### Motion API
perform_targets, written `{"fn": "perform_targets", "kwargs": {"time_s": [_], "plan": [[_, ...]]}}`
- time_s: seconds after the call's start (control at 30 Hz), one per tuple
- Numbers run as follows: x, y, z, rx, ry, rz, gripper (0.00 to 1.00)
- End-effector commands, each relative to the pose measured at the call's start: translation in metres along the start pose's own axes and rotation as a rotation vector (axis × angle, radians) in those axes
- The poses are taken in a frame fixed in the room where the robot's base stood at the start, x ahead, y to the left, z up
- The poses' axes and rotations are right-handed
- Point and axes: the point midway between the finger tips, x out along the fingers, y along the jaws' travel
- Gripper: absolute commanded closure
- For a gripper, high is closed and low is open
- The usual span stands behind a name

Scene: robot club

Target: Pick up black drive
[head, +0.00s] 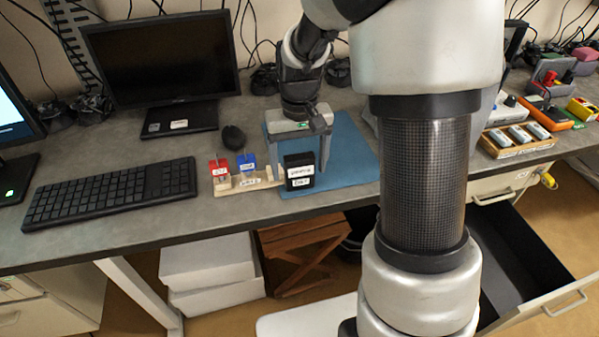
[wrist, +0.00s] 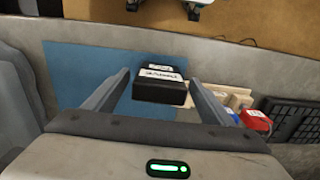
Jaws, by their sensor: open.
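The black drive (head: 299,171) is a small black block with white labels, standing on the blue mat (head: 346,150) on the desk. In the wrist view the drive (wrist: 161,92) lies between and a little beyond my two open fingers. My gripper (head: 300,170) points down over the drive, with a finger on each side of it.
A wooden holder (head: 262,183) with a red (head: 219,168) and a blue (head: 246,162) item stands just left of the drive. An open drawer (head: 535,248) juts out at right. The mat right of the drive is clear.

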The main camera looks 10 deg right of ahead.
Motion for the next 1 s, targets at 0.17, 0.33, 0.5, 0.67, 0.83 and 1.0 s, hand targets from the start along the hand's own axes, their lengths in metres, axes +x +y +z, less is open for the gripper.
{"fn": "perform_targets", "kwargs": {"time_s": [0.17,0.33,0.5,0.67,0.83,1.0], "plan": [[0.027,0.001,0.001,0.0,-0.003,0.0,0.23],[0.034,0.001,0.001,0.0,-0.001,0.0,0.23],[0.033,0.001,0.001,0.0,-0.001,0.0,0.27],[0.033,0.001,0.001,0.0,0.0,0.0,0.54],[0.032,0.001,0.001,0.0,0.001,0.0,0.74],[0.031,0.001,0.0,0.0,0.001,0.0,0.74]]}}
